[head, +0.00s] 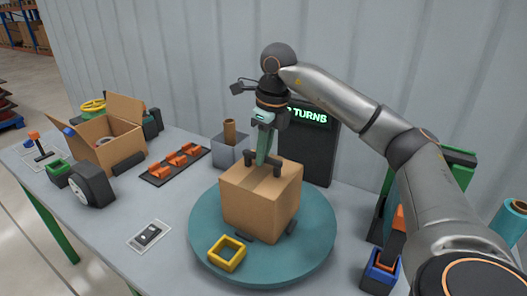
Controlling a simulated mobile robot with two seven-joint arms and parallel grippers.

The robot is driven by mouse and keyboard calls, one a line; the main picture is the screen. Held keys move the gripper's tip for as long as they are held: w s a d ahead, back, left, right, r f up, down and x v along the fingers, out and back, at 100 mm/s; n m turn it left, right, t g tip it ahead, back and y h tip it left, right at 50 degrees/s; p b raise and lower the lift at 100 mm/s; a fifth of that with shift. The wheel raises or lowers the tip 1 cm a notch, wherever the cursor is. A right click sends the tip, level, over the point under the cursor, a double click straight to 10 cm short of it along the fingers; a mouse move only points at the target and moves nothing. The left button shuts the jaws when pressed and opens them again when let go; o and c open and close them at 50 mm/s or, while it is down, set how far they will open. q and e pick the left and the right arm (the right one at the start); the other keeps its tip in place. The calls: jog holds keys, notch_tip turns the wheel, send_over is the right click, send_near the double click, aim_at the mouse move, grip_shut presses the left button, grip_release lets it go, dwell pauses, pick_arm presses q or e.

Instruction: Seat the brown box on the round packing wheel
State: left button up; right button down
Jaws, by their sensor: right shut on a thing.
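The brown box (259,204) is closed and stands upright on the round teal packing wheel (315,252), near its middle. Small dark blocks on the wheel show at the box's lower edge. My left gripper is not in view.
A yellow square ring (227,253) lies on the wheel's front left. An open carton (108,139), an orange-parts rack (177,163) and a grey bin (229,151) stand to the left. A dark display (312,147) stands behind. A flat card (150,234) lies left of the wheel.

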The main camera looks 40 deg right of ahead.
jog(key=shift+r, duration=0.1)
jog(key=c, duration=0.9)
grip_release()
jog(key=shift+o, duration=0.7)
jog(key=r, duration=0.5)
jog(key=shift+s+d+r, duration=0.1)
jog(key=shift+s+r, duration=0.05)
jog(key=shift+s, duration=0.2)
notch_tip(320, 180, up, 7)
jog(key=s+p, duration=0.1)
jog(key=p, duration=0.3)
jog(key=shift+d, duration=0.2)
jog(key=shift+s, duration=0.1)
